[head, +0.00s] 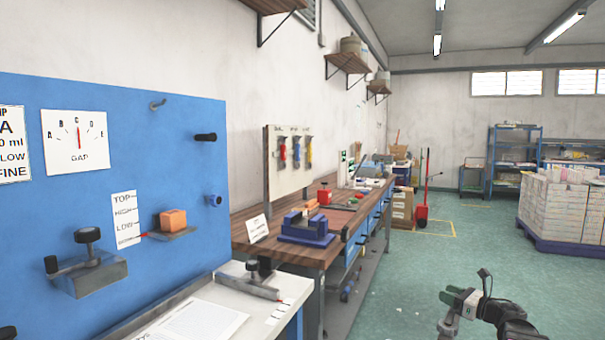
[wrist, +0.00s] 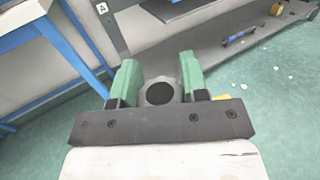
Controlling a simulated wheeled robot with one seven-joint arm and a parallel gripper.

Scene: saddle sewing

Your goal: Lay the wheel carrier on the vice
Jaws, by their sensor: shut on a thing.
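My gripper (head: 463,300) hangs over the floor at the lower right of the head view, well to the right of the workbench. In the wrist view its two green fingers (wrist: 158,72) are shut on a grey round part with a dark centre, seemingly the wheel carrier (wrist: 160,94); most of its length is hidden. The blue vice (head: 306,229) stands on the wooden workbench in the head view, with an orange-brown piece at its jaws. My gripper and the held part are apart from the vice.
A blue panel (head: 120,110) with pegs and small shelves fills the left. The wooden workbench (head: 262,238) carries a tool board (head: 290,165) and small tools. A white table (head: 232,290) is nearer. Green floor (head: 400,275) is open at right; a pallet of boxes (head: 562,215) stands beyond.

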